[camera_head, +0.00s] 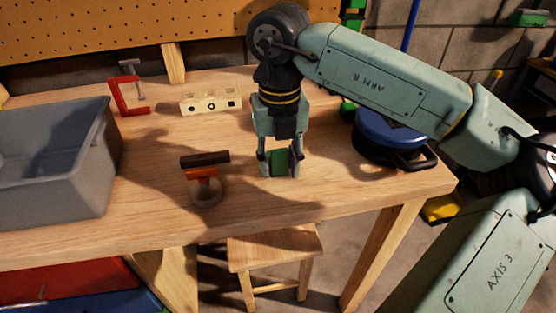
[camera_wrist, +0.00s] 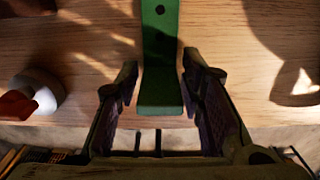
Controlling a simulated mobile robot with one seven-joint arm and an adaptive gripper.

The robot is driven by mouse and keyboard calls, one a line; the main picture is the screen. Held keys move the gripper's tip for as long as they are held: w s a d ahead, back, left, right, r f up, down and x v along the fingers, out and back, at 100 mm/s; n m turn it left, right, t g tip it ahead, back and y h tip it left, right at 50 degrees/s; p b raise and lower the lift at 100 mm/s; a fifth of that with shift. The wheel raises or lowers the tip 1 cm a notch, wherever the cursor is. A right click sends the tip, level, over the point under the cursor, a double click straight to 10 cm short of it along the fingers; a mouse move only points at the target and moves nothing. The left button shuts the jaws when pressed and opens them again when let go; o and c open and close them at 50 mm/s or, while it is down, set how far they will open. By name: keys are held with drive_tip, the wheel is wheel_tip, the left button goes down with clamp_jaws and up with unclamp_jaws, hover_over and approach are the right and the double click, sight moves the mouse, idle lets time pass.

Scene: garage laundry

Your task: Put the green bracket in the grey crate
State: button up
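The green bracket (camera_head: 278,164) is between the fingers of my gripper (camera_head: 279,158), low over the workbench near its front edge. Whether the bracket touches the bench is hard to tell. The grey crate (camera_head: 45,190) stands on the bench at the far left; most of its inside is hidden.
A brown-and-orange handled tool (camera_head: 204,172) lies between crate and gripper. A red clamp (camera_head: 128,95) and a cream perforated block (camera_head: 210,102) are at the back. A blue round lidded object (camera_head: 388,135) is right of my gripper. A wooden stool (camera_head: 275,245) is below.

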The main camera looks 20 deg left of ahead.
clamp_jaws()
drive_tip(key=shift+r, duration=0.15)
